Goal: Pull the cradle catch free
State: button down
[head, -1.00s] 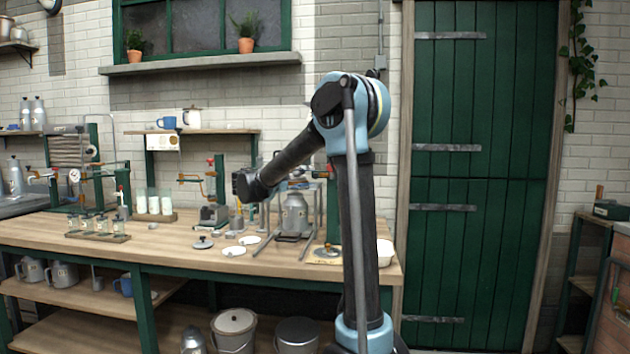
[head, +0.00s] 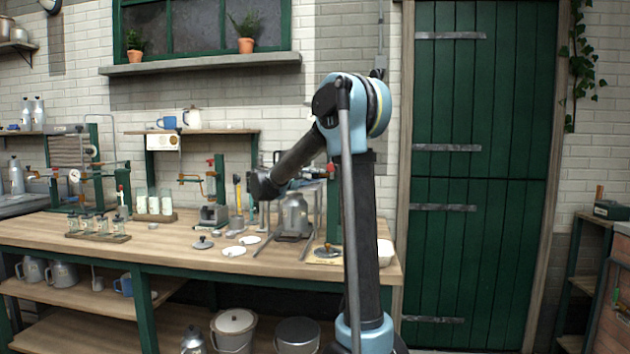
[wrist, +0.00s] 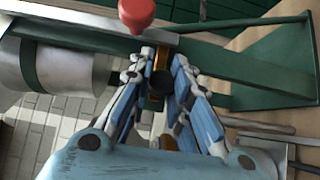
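In the wrist view a brass catch with a round black knob (wrist: 163,84) sits below a red knob (wrist: 137,14), by a green beam (wrist: 235,72). My gripper (wrist: 164,56) has its two blue fingers on either side of the catch, spread apart with the knob between them. Whether a finger touches it I cannot tell. In the head view the grey churn (head: 293,215) stands upright in its metal frame on the bench. My gripper (head: 304,183) is above the churn, pointing right towards the red knob (head: 331,170) on the green post, partly hidden by my arm.
The wooden bench (head: 190,250) holds white discs (head: 234,251), a small dark lid (head: 203,243) and a green stand with a red top (head: 219,175) left of the churn. A white bowl (head: 385,252) is at the right end.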

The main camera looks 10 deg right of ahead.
jog(key=shift+f, duration=0.1)
jog(key=shift+w+a, duration=0.25)
jog(key=shift+a, duration=0.65)
jog(key=shift+w+a, duration=0.25)
jog(key=shift+a, duration=0.65)
jog(key=c, duration=1.5)
grip_release()
jog(key=shift+a+f, duration=0.1)
jog(key=shift+a, duration=0.05)
jog(key=shift+o, duration=0.3)
jog(key=v, duration=1.1)
jog(key=shift+a, duration=0.35)
jog(key=shift+s, duration=0.1)
